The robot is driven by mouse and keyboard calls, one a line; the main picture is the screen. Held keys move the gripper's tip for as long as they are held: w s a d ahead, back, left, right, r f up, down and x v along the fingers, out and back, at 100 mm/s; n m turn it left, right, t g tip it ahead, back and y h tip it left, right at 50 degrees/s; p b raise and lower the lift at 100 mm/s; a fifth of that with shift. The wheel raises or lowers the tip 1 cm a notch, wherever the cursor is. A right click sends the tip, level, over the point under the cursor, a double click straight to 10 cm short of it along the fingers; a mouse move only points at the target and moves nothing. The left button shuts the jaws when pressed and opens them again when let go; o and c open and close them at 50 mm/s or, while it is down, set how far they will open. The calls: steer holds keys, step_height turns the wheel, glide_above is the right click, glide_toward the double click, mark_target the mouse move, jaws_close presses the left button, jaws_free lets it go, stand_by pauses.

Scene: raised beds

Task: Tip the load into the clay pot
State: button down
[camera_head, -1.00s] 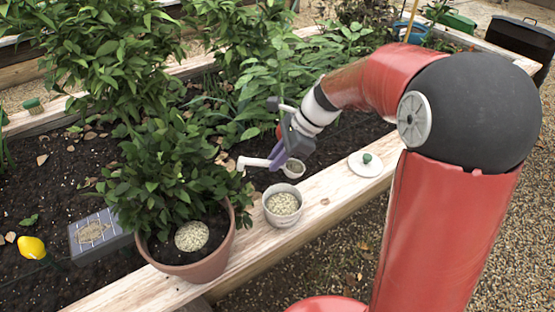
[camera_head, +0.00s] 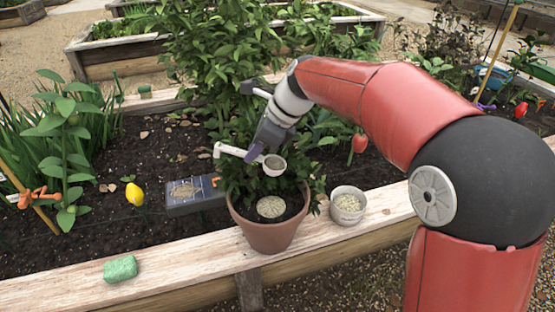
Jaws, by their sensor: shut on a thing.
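The clay pot (camera_head: 268,237) stands on the wooden edge of the raised bed, with a leafy plant, dark soil and a round patch of pale pellets (camera_head: 271,207) in it. My gripper (camera_head: 257,150) is shut on a scoop (camera_head: 274,168) with a white handle and a small round cup. The cup hangs above the pot, over the pale patch and apart from it. It looks about level, with greyish contents inside. The purple-grey fingers and the leaves hide part of the handle.
A white tub (camera_head: 347,207) of pale pellets stands just right of the pot on the wooden edge (camera_head: 180,262). A green block (camera_head: 120,269) lies further left. A grey panel box (camera_head: 194,194) and a yellow bulb-shaped thing (camera_head: 134,194) are in the soil. Plants crowd behind the pot.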

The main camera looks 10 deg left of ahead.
mark_target(279, 165)
steer(key=shift+s+a+r, duration=0.1)
steer(key=shift+s+a, duration=0.1)
steer(key=y, duration=0.1)
steer(key=d+y, duration=0.1)
steer(key=y, duration=0.1)
steer(key=d+f+y, duration=0.1)
steer(key=shift+w+d+y, duration=0.1)
steer(key=shift+d+y, duration=0.15)
steer(key=shift+y, duration=0.15)
steer(key=shift+f+b, duration=0.35)
steer(key=shift+b, duration=0.55)
steer(key=y+b, duration=0.1)
steer(key=b, duration=0.2)
steer(key=d+y+b, duration=0.1)
steer(key=b, duration=0.2)
steer(key=shift+d+f+g+y, duration=0.15)
steer(key=shift+f+g+y, duration=0.15)
steer(key=shift+y, duration=0.1)
steer(key=d+y+b, duration=0.1)
steer(key=y+b, duration=0.1)
steer(key=shift+w+b, duration=0.1)
steer(key=shift+b, duration=0.3)
steer(key=shift+d+r+y+b, duration=0.1)
steer(key=shift+d+y+b, duration=0.4)
steer(key=shift+y+b, duration=0.4)
steer(key=shift+d+r+y, duration=0.1)
steer(key=shift+r+y, duration=0.05)
steer(key=shift+y, duration=0.15)
